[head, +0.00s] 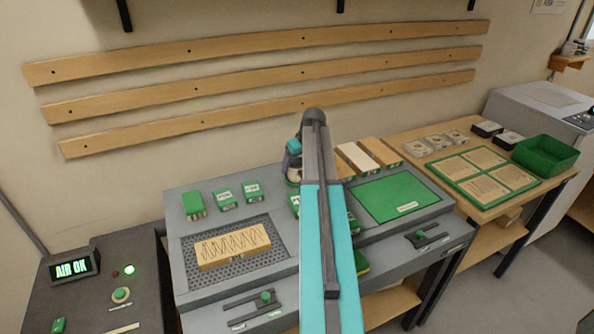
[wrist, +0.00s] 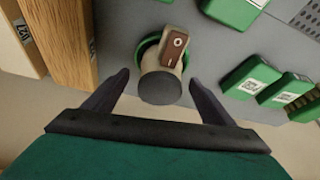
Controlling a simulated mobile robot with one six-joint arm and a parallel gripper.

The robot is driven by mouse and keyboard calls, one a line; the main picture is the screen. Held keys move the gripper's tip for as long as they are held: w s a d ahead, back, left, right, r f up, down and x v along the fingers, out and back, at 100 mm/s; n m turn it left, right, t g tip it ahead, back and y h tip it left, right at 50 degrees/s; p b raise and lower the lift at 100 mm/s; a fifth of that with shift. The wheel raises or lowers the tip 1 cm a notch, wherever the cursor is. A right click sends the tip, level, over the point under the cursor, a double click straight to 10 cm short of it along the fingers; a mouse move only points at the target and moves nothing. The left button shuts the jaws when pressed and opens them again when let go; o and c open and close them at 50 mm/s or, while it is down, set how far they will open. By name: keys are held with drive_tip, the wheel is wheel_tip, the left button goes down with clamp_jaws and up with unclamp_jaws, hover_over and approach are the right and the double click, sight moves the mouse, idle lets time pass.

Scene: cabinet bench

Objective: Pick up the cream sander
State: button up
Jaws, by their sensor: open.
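The cream sander stands on the grey bench. In the wrist view, the cream sander (wrist: 151,59) shows a dark grey round cap, a brown switch plate and part of a green base ring. My gripper (wrist: 159,82) is open, with one dark finger on each side of the sander's cap end. A gap shows between each finger and the cap, and nothing is held. In the head view, my arm and gripper hide most of the sander, so its contact with the fingers cannot be seen there.
Wooden blocks (wrist: 65,35) stand close to the left in the wrist view. Several green boxes (wrist: 250,77) lie to the right. In the head view, a patterned wooden board (head: 232,246) lies on a perforated plate (head: 195,262), and a green mat (head: 396,197) lies at right.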

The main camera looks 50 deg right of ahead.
drive_tip(key=shift+x, duration=0.9)
drive_tip(key=shift+r, duration=0.1)
drive_tip(key=shift+c, duration=0.4)
drive_tip(key=c, duration=1.6)
drive_tip(key=shift+w+r, duration=0.1)
drive_tip(key=shift+r, duration=0.05)
drive_tip(key=shift+r+b, duration=1.25)
drive_tip(key=shift+r, duration=3.65)
